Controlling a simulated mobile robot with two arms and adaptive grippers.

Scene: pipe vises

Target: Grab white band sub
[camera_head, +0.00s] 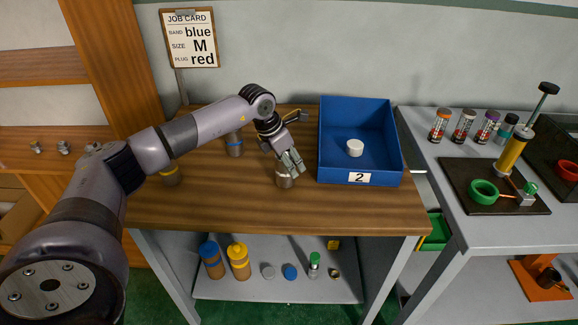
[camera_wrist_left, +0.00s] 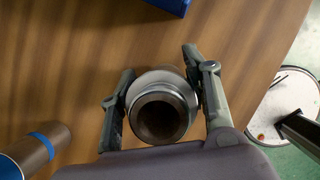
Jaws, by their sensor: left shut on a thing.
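The white band sub (camera_head: 284,182) is a short brown pipe piece standing on the wooden bench, left of the blue tray. In the left wrist view the sub (camera_wrist_left: 160,113) shows its open end, with a pale band around it, between the two fingers. My left gripper (camera_head: 289,164) reaches down over it from above. It is shut on the sub, with one finger on each side, as the left wrist view also shows (camera_wrist_left: 160,90). In the head view the fingers cover the sub's upper part. My right gripper is not in view.
The blue tray (camera_head: 327,170), labelled 2, holds a white round piece (camera_head: 355,148). Another sub (camera_head: 235,146) stands behind my arm, and one with a yellow band (camera_head: 170,178) is at left. A blue-banded piece (camera_wrist_left: 45,146) is beside the gripper. The bench front is clear.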

